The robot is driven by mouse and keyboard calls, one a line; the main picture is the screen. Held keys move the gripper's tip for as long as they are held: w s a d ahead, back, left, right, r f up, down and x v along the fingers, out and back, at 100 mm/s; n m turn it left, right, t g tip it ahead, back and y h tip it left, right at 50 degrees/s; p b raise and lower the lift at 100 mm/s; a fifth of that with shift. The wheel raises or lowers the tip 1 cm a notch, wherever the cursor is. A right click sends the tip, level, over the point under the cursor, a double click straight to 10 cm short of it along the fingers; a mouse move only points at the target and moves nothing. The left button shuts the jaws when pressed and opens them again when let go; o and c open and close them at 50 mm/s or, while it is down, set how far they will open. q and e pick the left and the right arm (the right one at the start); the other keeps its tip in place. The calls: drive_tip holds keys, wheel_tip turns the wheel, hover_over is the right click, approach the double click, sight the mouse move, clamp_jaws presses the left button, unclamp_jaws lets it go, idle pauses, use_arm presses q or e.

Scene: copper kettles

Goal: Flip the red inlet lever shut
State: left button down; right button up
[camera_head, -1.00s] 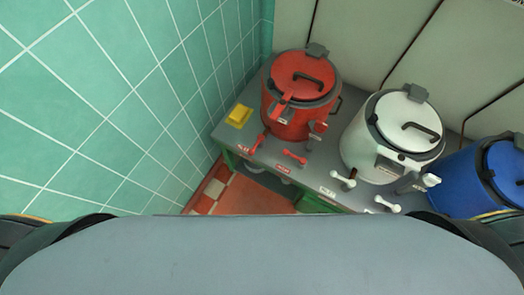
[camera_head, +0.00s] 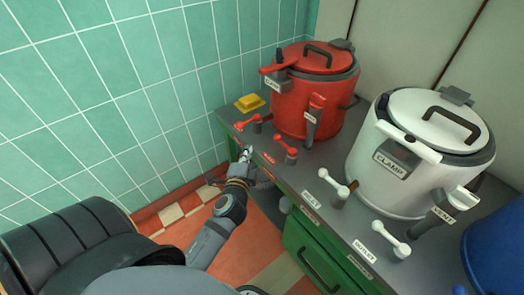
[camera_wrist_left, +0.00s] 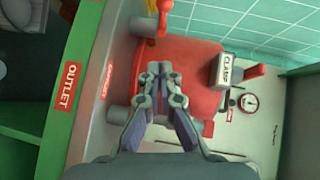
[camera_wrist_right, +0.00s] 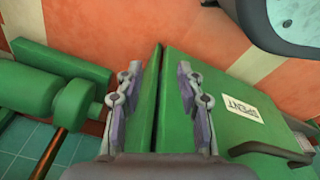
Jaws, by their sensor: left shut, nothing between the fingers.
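The red kettle (camera_head: 306,95) stands on the grey bench with two red levers before it. The left red lever (camera_head: 248,122) lies nearer the tiled wall; the right red lever (camera_head: 286,147) is nearer the kettle's front. My left gripper (camera_head: 246,153) is shut and empty, at the bench's front edge, left of the right lever and below the left one. In the left wrist view its fingers (camera_wrist_left: 160,72) lie before the red kettle body (camera_wrist_left: 190,70). My right gripper (camera_wrist_right: 158,85) is open and empty.
A white kettle (camera_head: 405,180) with two white levers stands right, and a blue kettle (camera_head: 500,250) beyond it. A yellow block (camera_head: 250,102) lies by the wall. Green cabinet fronts (camera_head: 315,255) are below; a green panel (camera_wrist_right: 210,110) is under my right gripper.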

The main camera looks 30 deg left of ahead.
sight(248, 122)
use_arm(q)
drive_tip(key=shift+r, duration=0.25)
